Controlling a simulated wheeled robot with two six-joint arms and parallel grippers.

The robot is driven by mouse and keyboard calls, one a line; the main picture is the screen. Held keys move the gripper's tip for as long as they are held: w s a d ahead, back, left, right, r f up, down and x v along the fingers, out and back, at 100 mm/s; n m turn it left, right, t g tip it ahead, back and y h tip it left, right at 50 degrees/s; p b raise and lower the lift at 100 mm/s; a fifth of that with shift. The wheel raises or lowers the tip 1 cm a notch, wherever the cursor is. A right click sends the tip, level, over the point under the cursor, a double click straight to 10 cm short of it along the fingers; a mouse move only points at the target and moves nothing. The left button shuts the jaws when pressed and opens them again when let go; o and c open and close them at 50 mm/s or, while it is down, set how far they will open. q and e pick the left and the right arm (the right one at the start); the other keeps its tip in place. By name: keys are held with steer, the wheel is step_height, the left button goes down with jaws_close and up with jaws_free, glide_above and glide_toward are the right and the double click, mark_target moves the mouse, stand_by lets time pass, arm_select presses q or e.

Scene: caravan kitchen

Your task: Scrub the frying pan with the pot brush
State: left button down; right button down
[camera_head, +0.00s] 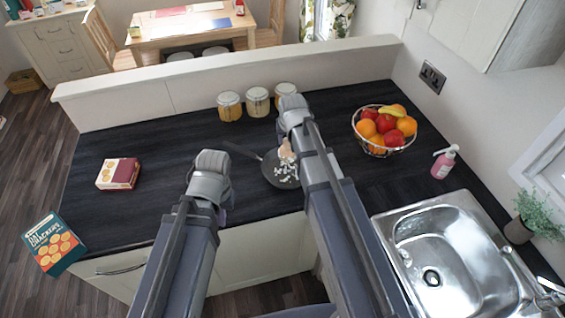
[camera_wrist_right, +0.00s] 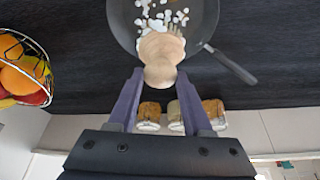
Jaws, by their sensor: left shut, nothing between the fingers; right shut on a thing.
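The dark frying pan (camera_head: 269,164) lies on the black worktop, its handle pointing to the upper left; it fills the top of the right wrist view (camera_wrist_right: 126,24). Several small white bits lie inside it. The wooden pot brush (camera_head: 287,151) is in my right gripper (camera_head: 288,138), over the pan. In the right wrist view the fingers (camera_wrist_right: 160,78) are shut on the brush's round wooden top (camera_wrist_right: 160,48), and its pale bristles show past it. I cannot tell whether they touch the pan. My left gripper (camera_head: 211,163) is shut and empty, left of the pan.
Several jars, including one jar (camera_head: 230,106), stand behind the pan. A wire fruit bowl (camera_head: 384,150) is to its right, then a pink soap bottle (camera_head: 444,162) and the sink (camera_head: 450,262). A small box (camera_head: 118,174) and a teal box (camera_head: 52,243) are at left.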

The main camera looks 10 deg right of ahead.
mark_target(283, 159)
steer(key=shift+d+f+n+y, duration=0.15)
steer(key=shift+n+y, duration=0.1)
steer(key=shift+n, duration=0.3)
steer(key=shift+a+f+n+y, duration=0.15)
steer(key=shift+n+y, duration=0.1)
steer(key=shift+n, duration=0.3)
steer(key=shift+d+n+y+b, duration=0.1)
steer(key=shift+n+y+b, duration=0.2)
steer(key=shift+n, duration=0.5)
steer(key=shift+f, duration=0.25)
steer(key=shift+f+b, duration=3)
steer(key=shift+b, duration=0.25)
steer(key=shift+f+b, duration=0.8)
steer(key=shift+s, duration=0.1)
steer(key=shift+s+a+r, duration=0.1)
steer(key=shift+s+a, duration=0.15)
steer(key=shift+a, duration=0.4)
steer(key=shift+s+a+r, duration=0.1)
steer(key=shift+s+a, duration=0.15)
steer(key=shift+a, duration=0.4)
steer(key=shift+s+d, duration=0.1)
